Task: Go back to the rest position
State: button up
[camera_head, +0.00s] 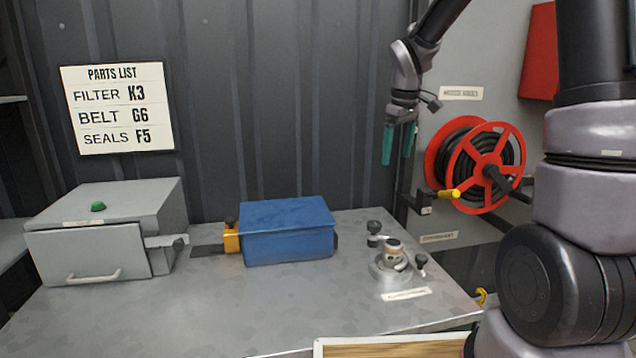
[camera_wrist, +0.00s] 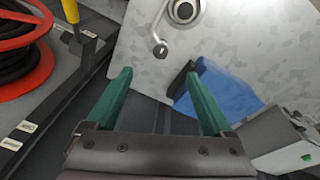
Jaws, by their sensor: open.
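My gripper (camera_head: 398,144) hangs in the air above the back right of the metal table, in front of the dark corrugated wall and left of the red hose reel. Its two green fingers point down and are apart, with nothing between them. In the wrist view my gripper (camera_wrist: 160,98) is also open and empty. My arm comes down from the upper right in the head view.
The metal table (camera_head: 215,305) holds a grey drawer box (camera_head: 85,255), a blue box (camera_head: 288,232) and a round metal fitting with black knobs (camera_head: 392,262). The red hose reel (camera_head: 438,150) has a yellow-tipped nozzle (camera_head: 450,195). A parts list (camera_head: 117,108) hangs on the wall.

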jog(key=s+d+r+m+t+y, duration=0.1)
jog(key=s+r+m, duration=0.4)
jog(key=s, duration=0.7)
jog(key=s+d+r+m+t+y, duration=0.1)
jog(key=s+r+m+t, duration=0.3)
jog(key=s, duration=0.7)
notch_tip(320, 180, up, 3)
jog(key=shift+s+d+f+m, duration=0.1)
jog(key=shift+s+d+m, duration=0.4)
jog(key=shift+m, duration=0.5)
jog(key=shift+w+d, duration=0.1)
jog(key=shift+w, duration=0.05)
